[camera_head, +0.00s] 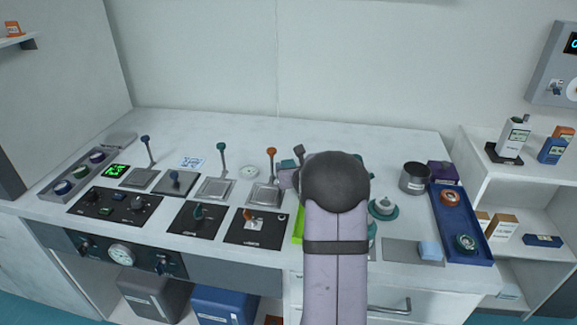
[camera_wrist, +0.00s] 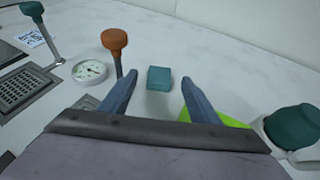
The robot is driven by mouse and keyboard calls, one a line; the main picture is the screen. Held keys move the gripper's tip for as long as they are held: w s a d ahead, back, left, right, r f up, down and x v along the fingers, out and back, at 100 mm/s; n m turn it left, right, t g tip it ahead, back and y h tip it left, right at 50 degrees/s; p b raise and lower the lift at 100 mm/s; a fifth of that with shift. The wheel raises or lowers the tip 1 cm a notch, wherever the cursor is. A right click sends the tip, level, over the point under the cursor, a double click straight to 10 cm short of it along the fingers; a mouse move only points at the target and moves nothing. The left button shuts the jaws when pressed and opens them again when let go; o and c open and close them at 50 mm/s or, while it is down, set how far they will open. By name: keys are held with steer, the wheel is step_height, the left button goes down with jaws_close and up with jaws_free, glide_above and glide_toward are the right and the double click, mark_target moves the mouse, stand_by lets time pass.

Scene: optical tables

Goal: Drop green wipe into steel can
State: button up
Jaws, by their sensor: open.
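A small teal-green block (camera_wrist: 159,78), which looks like the green wipe, lies on the white worktop in the wrist view. It shows between and beyond the tips of my gripper (camera_wrist: 160,84). The fingers are spread and empty, with a gap between each finger and the block. In the head view my dark wrist and arm hide the fingers, and I cannot make out the block clearly. The steel can (camera_head: 415,178) stands upright at the right of the worktop, left of the blue tray, with its open top showing.
An orange-knobbed lever (camera_wrist: 115,42) and a round gauge (camera_wrist: 90,71) stand left of my fingers. A lime-green flat thing (camera_wrist: 226,119) and a teal knob (camera_wrist: 291,126) are at the right. The blue tray (camera_head: 482,256) and a pale blue block (camera_head: 430,251) lie farther right.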

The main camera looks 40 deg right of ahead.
mark_target(289, 163)
steer(key=shift+p+x, duration=0.8)
steer(key=shift+x, duration=2)
steer(key=c, duration=1.2)
steer(key=shift+r, duration=0.15)
steer(key=shift+r, duration=0.8)
step_height(289, 163, up, 16)
steer(key=p, duration=0.4)
steer(key=shift+r+p, duration=0.1)
steer(key=shift+p, duration=0.3)
